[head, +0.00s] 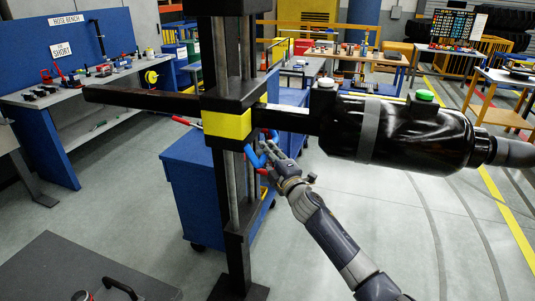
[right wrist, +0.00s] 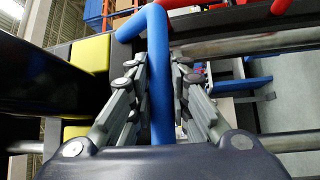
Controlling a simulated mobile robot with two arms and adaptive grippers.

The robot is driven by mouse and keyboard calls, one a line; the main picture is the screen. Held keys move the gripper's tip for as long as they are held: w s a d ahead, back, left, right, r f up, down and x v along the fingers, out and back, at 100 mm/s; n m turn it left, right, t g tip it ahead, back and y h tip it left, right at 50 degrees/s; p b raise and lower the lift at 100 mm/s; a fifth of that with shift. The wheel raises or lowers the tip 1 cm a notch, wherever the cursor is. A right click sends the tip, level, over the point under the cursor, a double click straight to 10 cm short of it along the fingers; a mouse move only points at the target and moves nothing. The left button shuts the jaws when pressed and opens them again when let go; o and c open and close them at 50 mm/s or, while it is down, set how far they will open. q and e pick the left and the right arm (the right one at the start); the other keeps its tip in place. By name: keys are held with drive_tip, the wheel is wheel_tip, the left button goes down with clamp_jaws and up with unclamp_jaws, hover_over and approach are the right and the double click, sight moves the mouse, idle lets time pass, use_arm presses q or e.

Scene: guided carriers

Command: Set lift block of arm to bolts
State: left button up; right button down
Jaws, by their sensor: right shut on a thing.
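The lift block (head: 228,124) is a yellow and black carriage on an upright column with two grey rods. A dark horizontal arm (head: 140,98) passes through it and holds a large black cylinder (head: 345,130) at its right end. A blue bent handle (head: 252,156) sits just below the block on its right. My right gripper (head: 271,157) is shut on the blue handle, seen between its fingers in the right wrist view (right wrist: 160,85). Yellow parts (right wrist: 88,55) show beside it there. No bolts can be told for certain. My left gripper is not in view.
A blue cart (head: 195,185) stands right behind the column. The hose bench (head: 65,95) is at the left, with small parts on it. A dark grey surface (head: 70,270) is at the front left. Tables with parts stand at the back right. Open floor lies at the right.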

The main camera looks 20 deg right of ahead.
drive_tip(key=c, duration=1.5)
unclamp_jaws()
drive_tip(key=v, duration=1.2)
drive_tip(key=shift+d+r, duration=0.1)
drive_tip(key=shift+d, duration=0.05)
